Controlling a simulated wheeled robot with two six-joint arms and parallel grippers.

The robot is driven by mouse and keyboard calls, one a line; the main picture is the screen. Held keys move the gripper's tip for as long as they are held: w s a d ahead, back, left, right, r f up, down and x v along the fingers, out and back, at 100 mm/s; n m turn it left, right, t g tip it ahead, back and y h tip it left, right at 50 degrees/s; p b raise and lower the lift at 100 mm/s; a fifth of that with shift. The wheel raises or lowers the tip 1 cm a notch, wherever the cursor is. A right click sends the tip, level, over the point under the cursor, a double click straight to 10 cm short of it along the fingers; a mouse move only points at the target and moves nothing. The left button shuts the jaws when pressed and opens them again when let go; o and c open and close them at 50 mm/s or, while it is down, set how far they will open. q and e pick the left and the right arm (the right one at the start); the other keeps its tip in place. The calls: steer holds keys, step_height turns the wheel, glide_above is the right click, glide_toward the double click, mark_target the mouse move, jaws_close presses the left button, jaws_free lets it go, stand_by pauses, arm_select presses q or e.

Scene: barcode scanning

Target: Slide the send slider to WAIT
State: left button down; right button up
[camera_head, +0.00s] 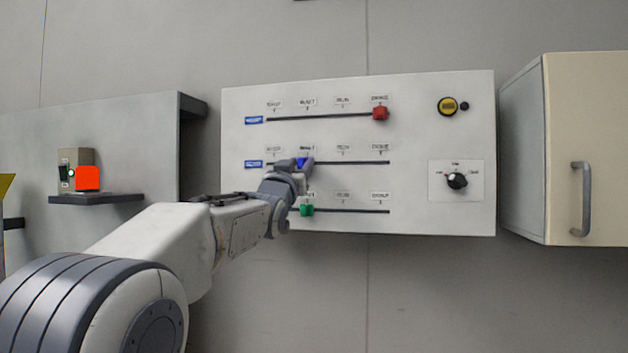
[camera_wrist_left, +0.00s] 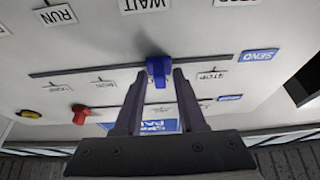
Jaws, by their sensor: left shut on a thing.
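The white panel (camera_head: 420,215) on the wall carries three horizontal slider tracks. The middle track (camera_head: 350,162) has a blue knob (camera_head: 303,161), under the second label from the left, whose text is too blurred to read. In the left wrist view the picture is upside down; the blue SEND plate (camera_wrist_left: 259,55) lies at the end of the blue knob's track. My left gripper (camera_head: 302,166) is shut on this knob (camera_wrist_left: 158,66), a finger on each side. The label beside the knob is hidden there by my fingers. My right gripper is not in view.
A red knob (camera_head: 380,113) is at the right of the top track, and a green knob (camera_head: 306,210) is on the bottom track beside my wrist. A yellow button (camera_head: 447,106) and a black dial (camera_head: 457,181) are at the panel's right. A cabinet (camera_head: 575,110) stands further right.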

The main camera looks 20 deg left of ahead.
arm_select(q)
steer(key=shift+d, duration=0.3)
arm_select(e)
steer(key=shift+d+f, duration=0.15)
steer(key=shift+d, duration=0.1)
arm_select(q)
steer(key=c, duration=0.8)
jaws_free()
steer(key=shift+c, duration=0.2)
steer(key=b+v, duration=0.6)
steer(key=v, duration=0.4)
steer(key=shift+s+b, duration=0.25)
steer(key=shift+b, duration=0.05)
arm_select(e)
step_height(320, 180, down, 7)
